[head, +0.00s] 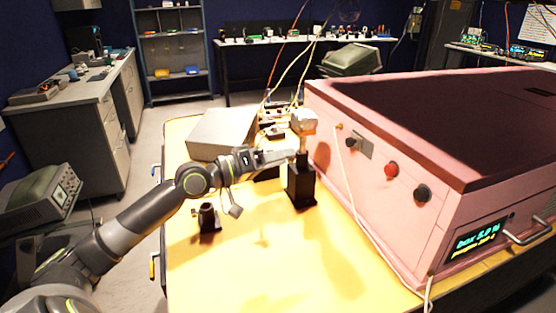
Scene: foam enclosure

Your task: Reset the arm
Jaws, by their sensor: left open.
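My left arm reaches in from the lower left over the yellow table top (235,270). My left gripper (282,157) is open and points right. Its fingertips are beside the top of a black block-shaped stand (301,186); I cannot tell whether they touch it. A pale, rounded piece (303,121) shows just above the stand, with a dark part under it. My right gripper is not in view.
A large pink box (380,180) with knobs and a display stands close on the right. A small black holder (208,217) stands under my left arm. A grey case (222,132) sits behind. A pale cable runs along the pink box. The front of the table is clear.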

